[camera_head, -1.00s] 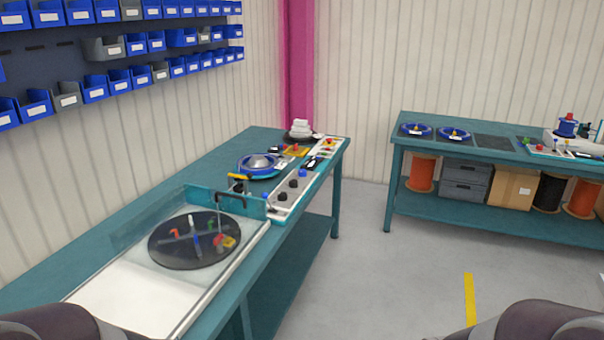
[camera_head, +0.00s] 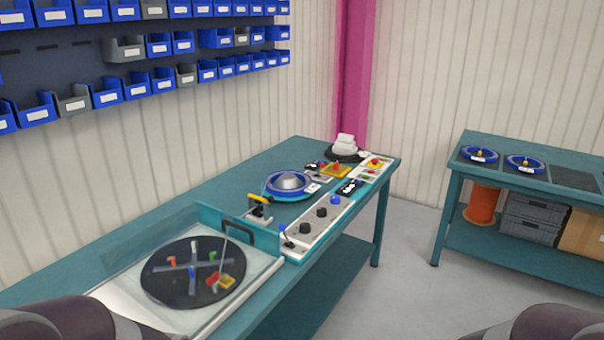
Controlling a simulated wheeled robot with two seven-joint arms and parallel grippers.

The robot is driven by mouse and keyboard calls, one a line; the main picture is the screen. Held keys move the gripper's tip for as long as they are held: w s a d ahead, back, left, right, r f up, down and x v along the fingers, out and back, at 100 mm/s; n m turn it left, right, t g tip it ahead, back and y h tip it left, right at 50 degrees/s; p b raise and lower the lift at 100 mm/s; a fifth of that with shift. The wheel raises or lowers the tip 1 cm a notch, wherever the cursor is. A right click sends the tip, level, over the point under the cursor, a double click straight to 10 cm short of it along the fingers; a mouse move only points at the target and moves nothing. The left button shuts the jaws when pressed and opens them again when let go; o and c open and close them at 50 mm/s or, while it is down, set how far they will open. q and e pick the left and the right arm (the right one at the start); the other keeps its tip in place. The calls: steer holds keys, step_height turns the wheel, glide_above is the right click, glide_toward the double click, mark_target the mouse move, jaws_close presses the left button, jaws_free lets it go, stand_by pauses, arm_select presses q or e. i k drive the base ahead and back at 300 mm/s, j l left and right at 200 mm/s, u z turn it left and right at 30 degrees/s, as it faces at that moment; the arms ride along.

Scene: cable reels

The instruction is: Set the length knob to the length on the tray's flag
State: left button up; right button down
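A control strip (camera_head: 300,243) runs along the front edge of the left workbench. It carries several black knobs, among them one in the middle (camera_head: 322,212) and one nearer me (camera_head: 305,228), and a blue knob (camera_head: 335,200). I cannot tell which is the length knob. A small dark display (camera_head: 349,187) sits beyond them; its digits are too small to read. I cannot make out a flag or its length. Dark rounded parts of my arms show at the bottom corners. Neither gripper is in view.
A black turntable (camera_head: 193,287) with coloured pegs sits under a clear cover on the left bench. Behind the strip is a blue reel (camera_head: 289,184). A second bench (camera_head: 460,167) with blue reels stands right, across open floor (camera_head: 405,270). Blue bins (camera_head: 107,97) line the wall.

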mark_target(335, 199)
steer(key=i+l+u, duration=0.1)
steer(key=i+l, duration=0.2)
steer(key=i+l+u, duration=0.15)
steer(key=l, duration=0.25)
steer(key=i+l+u, duration=0.1)
steer(key=i+l, duration=0.25)
steer(key=i+l+u, duration=0.15)
steer(key=l, duration=0.3)
steer(key=i, duration=0.1)
